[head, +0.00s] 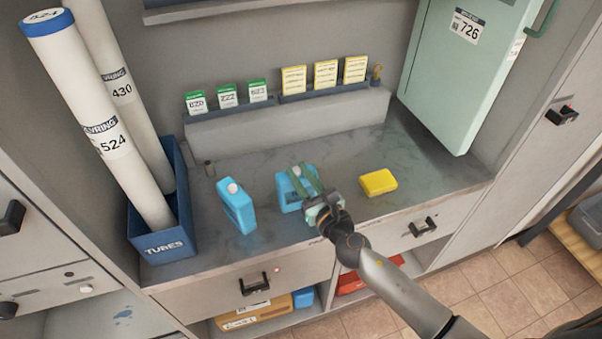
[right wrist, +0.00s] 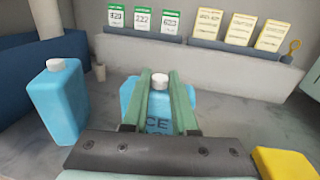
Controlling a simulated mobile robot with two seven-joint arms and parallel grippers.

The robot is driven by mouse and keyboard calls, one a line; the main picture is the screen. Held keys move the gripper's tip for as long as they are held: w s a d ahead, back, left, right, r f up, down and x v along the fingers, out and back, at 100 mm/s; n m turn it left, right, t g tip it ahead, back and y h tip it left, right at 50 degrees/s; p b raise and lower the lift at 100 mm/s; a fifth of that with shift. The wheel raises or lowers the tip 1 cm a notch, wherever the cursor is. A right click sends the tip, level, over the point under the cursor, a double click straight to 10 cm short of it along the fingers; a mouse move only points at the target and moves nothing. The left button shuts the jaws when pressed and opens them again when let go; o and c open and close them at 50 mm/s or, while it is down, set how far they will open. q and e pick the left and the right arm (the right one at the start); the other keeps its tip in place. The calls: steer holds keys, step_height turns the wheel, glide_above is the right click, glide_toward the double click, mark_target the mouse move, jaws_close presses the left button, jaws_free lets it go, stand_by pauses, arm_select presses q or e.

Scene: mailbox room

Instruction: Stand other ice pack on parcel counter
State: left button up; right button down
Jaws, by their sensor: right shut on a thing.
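Two blue ice packs with white caps stand upright on the grey parcel counter (head: 345,152). The left ice pack (head: 236,206) stands apart from the gripper; it also shows at the left in the right wrist view (right wrist: 60,104). My right gripper (head: 305,180) is shut on the other ice pack (head: 287,192), with its green fingers on either side of it. In the right wrist view this pack (right wrist: 127,95) is upright between the fingers, its lettering partly covered. Whether its base touches the counter is hidden. My left gripper is not in view.
A yellow block (head: 378,182) lies on the counter right of the gripper. A blue bin (head: 163,243) with tall white tubes stands at the left. Green and yellow cards line the back ledge (head: 240,125). A pale green cabinet (head: 455,85) stands at the right.

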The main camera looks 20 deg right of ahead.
steer(key=c, duration=0.7)
jaws_free()
steer(key=s+d+b, duration=0.2)
steer(key=s, duration=1)
steer(key=s+f+n+g, duration=0.2)
steer(key=s+f+n, duration=0.2)
steer(key=f+n, duration=0.3)
steer(key=s+f+n+g, duration=0.3)
steer(key=s+f+n, duration=0.2)
steer(key=n, duration=1.1)
steer(key=s+f+n+g+h, duration=0.1)
steer(key=s+f+n+g, duration=0.2)
steer(key=f+n, duration=0.6)
steer(key=s+n, duration=0.1)
steer(key=n, duration=0.2)
steer(key=shift+s+a+f+n, duration=0.15)
steer(key=shift+a+n, duration=0.05)
steer(key=shift+n, duration=0.1)
